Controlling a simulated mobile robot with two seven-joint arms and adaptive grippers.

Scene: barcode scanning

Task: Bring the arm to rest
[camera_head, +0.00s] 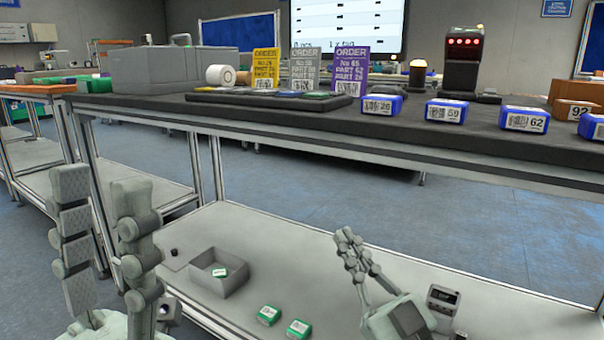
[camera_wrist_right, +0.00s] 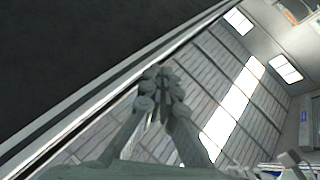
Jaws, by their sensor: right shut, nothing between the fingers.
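My left gripper (camera_head: 101,190) stands upright at the lower left of the head view. Its two fingers are wide apart with nothing between them. My right gripper (camera_head: 347,238) is at the lower middle, in front of the workbench and below its top as seen from the head. Its fingers meet at the tips and hold nothing. In the right wrist view the right gripper (camera_wrist_right: 160,76) also shows its fingertips together, with the ceiling behind them and a dark surface at the upper left.
The dark workbench top (camera_head: 400,130) carries blue numbered boxes (camera_head: 446,111), a black scanner stand (camera_head: 462,62), order cards (camera_head: 351,67) and a grey bin (camera_head: 160,68). The lower shelf (camera_head: 270,250) holds an open grey box (camera_head: 218,270) and green boxes (camera_head: 269,315). The bench's front edge runs above my right gripper.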

